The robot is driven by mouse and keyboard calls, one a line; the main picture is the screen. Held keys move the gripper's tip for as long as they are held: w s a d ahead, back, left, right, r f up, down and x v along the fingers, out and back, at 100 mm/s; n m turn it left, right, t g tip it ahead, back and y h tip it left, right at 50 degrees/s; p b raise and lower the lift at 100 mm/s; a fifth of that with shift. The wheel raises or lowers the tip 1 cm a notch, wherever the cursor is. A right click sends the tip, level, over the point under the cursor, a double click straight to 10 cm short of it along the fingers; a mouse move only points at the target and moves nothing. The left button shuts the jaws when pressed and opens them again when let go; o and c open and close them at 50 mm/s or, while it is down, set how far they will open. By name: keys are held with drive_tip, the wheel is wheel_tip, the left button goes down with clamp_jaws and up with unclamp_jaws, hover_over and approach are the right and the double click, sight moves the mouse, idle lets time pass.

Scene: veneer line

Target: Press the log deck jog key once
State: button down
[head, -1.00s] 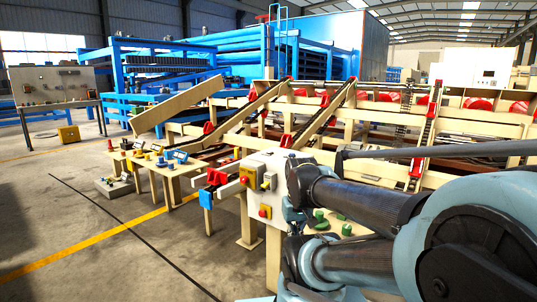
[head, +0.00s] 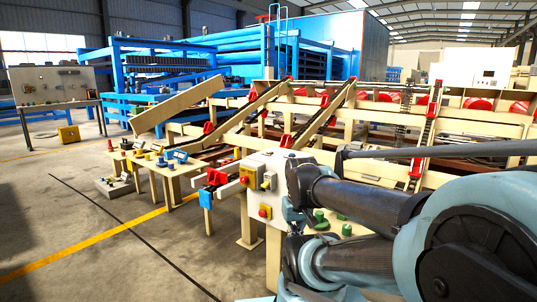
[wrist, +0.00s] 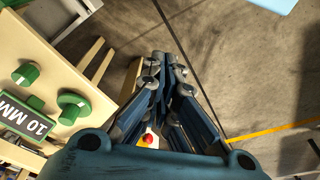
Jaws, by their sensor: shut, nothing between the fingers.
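My gripper (wrist: 165,62) is shut and empty in the wrist view, its fingertips above bare floor and to the right of a cream panel. The head view shows my arm at the right, but I cannot make out the fingertips there. A white control box (head: 258,196) stands left of my arm in the head view, with red buttons on yellow, one high (head: 244,180) and one low (head: 265,212). A red button on yellow (wrist: 148,140) shows partly behind the fingers in the wrist view. No legible label tells me which control is the log deck jog key.
The cream panel (wrist: 62,45) carries green knobs (wrist: 73,106) and a "10 MM" sign (wrist: 24,121). A small table (head: 166,169) with several coloured controls stands left of the box. The log deck's beams and chains (head: 318,125) rise behind. Floor at the left is open.

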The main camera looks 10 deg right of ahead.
drive_tip(key=shift+r, duration=0.1)
wheel_tip(320, 180, up, 25)
drive_tip(key=m+t+h, duration=0.1)
drive_tip(key=m+t, duration=0.6)
drive_tip(key=m, duration=0.4)
hover_over(270, 152)
drive_tip(key=w+d, duration=0.1)
drive_tip(key=shift+f, duration=4.4)
